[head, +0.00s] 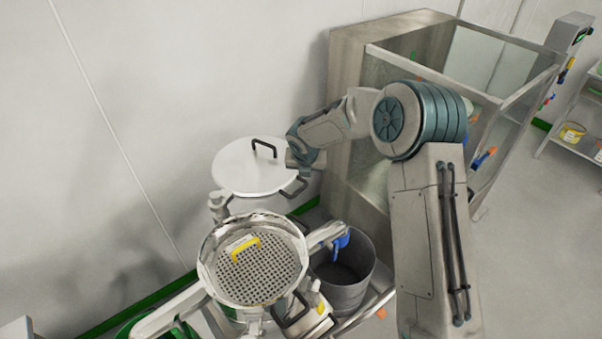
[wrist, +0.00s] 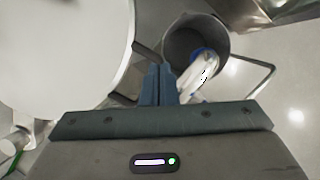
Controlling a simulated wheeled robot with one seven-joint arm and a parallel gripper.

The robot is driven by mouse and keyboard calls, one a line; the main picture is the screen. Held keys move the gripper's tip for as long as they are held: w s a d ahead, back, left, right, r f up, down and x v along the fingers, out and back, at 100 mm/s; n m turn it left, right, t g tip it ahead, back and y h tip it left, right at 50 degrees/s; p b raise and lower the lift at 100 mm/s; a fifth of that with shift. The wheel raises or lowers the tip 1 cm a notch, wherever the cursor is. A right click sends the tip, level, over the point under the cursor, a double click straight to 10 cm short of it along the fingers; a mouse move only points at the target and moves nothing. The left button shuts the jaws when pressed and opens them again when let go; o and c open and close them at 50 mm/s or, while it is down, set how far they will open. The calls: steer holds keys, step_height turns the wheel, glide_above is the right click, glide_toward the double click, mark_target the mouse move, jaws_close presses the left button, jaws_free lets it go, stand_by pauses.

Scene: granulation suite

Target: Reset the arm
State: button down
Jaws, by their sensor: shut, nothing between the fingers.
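My gripper (wrist: 159,80) is shut and empty, its two dark blue fingers together in the wrist view. The fingers are hard to make out there. In the wrist view the drum's white lid (wrist: 60,50) lies left of the fingers, and a grey bucket (wrist: 183,44) lies beyond them to the right. I cannot tell whether the gripper touches the drum.
A round sieve (head: 285,278) with a yellow handle stands at the front, left of the grey bucket (head: 352,288). A glass-sided metal cabinet (head: 350,75) stands behind my arm. A shelf (head: 582,105) is at the far right. Open floor (head: 535,250) lies right of my arm.

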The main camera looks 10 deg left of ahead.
steer(key=s+d+r+m+h+b, duration=0.2)
steer(key=s+d+r+m+b, duration=0.2)
steer(key=s+d+r+m, duration=1.25)
steer(key=s+d+f+m+y+b, duration=0.1)
steer(key=s+d+m, duration=0.3)
steer(key=s+m, duration=0.5)
steer(key=s+d+f+m+b, duration=0.1)
steer(key=s+d+m+b, duration=0.1)
steer(key=s+d+m, duration=0.3)
steer(key=s+m, duration=0.4)
steer(key=m, duration=0.2)
steer(key=shift+g+y, duration=0.3)
steer(key=shift+y, duration=0.1)
